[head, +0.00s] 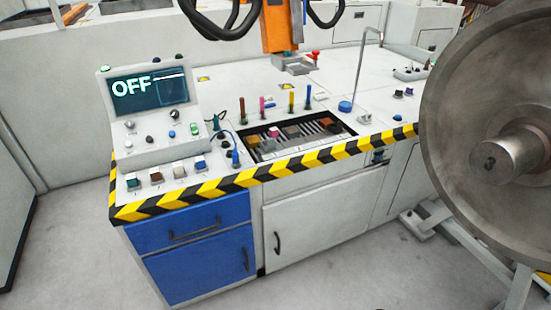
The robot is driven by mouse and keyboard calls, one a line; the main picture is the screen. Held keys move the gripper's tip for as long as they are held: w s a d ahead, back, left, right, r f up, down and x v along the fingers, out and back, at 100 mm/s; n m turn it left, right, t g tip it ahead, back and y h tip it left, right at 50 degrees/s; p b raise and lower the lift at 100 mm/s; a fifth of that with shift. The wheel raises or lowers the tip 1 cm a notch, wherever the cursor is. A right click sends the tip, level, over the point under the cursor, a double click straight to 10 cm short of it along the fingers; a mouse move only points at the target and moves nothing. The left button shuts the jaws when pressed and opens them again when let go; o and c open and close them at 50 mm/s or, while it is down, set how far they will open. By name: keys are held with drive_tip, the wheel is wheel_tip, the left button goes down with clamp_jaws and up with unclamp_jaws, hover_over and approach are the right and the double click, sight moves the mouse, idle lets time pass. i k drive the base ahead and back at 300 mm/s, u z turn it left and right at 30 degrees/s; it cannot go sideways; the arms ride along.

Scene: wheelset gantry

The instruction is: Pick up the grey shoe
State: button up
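A recessed tray (350,132) with a dark slatted floor is set in the bench top behind the striped front edge. Several small blocks lie in it, some brown and some greyish. A greyish block (291,132) near the middle of the tray may be the grey shoe, but it is too small to be sure. A brown block (331,125) lies to its right and another brown block (253,141) to its left. My gripper does not show in this view.
A console (150,110) with a screen reading OFF stands at the bench's left. Several coloured upright pegs (291,100) stand behind the tray. A bent metal rail (361,75) rises to the right. A large wheel (490,120) blocks the right side. Grey floor (350,270) is clear in front.

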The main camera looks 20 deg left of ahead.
sight(269, 146)
drive_tip(key=k, duration=0.55)
drive_tip(key=u, duration=3.75)
drive_tip(key=i, duration=0.1)
drive_tip(key=z, duration=1.75)
drive_tip(key=i, duration=1)
drive_tip(key=u, duration=0.05)
